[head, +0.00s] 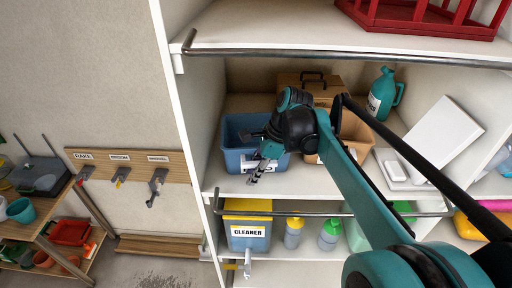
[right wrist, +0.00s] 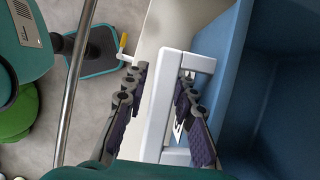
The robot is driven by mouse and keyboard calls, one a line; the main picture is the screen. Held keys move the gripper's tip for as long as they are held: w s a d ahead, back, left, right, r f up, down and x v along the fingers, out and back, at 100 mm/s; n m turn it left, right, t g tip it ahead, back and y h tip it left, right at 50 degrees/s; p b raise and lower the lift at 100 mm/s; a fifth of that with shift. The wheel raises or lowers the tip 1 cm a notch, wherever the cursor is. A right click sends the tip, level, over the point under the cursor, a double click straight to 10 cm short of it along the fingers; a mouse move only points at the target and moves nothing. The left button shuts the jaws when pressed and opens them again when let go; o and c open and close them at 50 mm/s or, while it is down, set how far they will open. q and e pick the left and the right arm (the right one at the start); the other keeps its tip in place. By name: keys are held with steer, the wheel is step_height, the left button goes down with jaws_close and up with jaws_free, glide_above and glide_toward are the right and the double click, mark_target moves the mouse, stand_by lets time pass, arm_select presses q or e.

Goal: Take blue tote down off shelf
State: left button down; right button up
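The blue tote (head: 232,135) stands on the middle shelf at its left end, with a small white label on its front. In the right wrist view its blue wall and hollow (right wrist: 265,95) fill the right side, with a white handle frame (right wrist: 167,90) on its near side. My right gripper (head: 258,172) is at the tote's front. In the right wrist view its fingers (right wrist: 161,92) are open, one on each side of the white bar, with a small gap showing on the left. My forearm and wrist hide part of the tote's right side. My left gripper is not in view.
A metal rail (head: 330,55) runs above this shelf opening, and another (head: 330,214) runs below. Brown boxes (head: 352,132), a teal jug (head: 383,94) and a white panel (head: 442,133) stand to the right. A yellow-lidded cleaner box (head: 247,224) is below. Floor shows left of the shelf.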

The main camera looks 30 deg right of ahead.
jaws_close()
steer(key=shift+r, duration=0.1)
